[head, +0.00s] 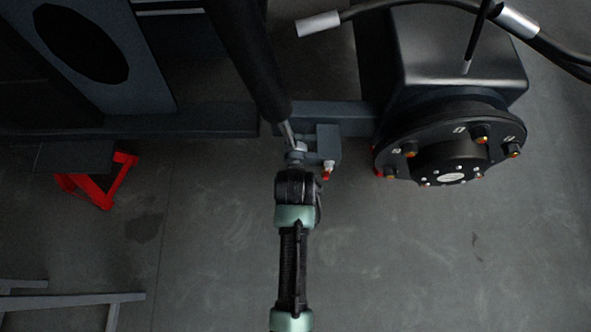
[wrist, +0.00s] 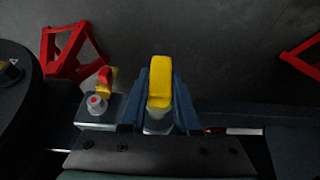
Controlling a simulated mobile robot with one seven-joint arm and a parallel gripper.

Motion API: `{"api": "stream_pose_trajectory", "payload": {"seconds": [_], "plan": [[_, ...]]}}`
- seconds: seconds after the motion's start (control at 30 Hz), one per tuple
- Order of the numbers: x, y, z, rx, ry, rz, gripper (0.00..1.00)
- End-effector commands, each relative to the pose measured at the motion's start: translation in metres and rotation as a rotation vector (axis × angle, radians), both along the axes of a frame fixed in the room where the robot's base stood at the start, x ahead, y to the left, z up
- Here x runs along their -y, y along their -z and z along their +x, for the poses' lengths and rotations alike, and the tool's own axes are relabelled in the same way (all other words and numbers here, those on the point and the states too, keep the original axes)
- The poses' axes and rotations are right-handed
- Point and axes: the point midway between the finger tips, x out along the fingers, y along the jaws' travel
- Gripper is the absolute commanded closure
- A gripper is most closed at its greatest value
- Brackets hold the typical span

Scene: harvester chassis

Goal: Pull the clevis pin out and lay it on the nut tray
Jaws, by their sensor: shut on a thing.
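My gripper (wrist: 160,100) is shut on a yellow piece, which I take to be the clevis pin's grip (wrist: 160,80). It stands between the two blue fingers in the wrist view. In the head view my gripper (head: 297,165) is at the lower end of a dark cylinder (head: 250,60), where its bright rod meets the frame bracket. My own wrist covers the fingertips and the pin there. I cannot tell how much of the pin is inside the clevis. I cannot make out the nut tray in either view.
A grey bracket (head: 327,140) with a red-tipped fitting (head: 327,166) sits close right of my gripper; the red-and-yellow fitting (wrist: 106,78) also shows in the wrist view. A wheel hub (head: 450,150) is further right. A red stand (head: 98,182) is left. Floor in front is open.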

Motion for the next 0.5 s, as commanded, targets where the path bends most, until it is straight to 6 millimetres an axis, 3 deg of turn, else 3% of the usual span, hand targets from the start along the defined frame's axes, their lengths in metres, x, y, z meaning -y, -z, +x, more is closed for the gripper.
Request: {"api": "stream_pose_trajectory", "payload": {"seconds": [0.5], "plan": [[0.0, -0.002, -0.026, 0.0, 0.0, 0.0, 1.0]]}}
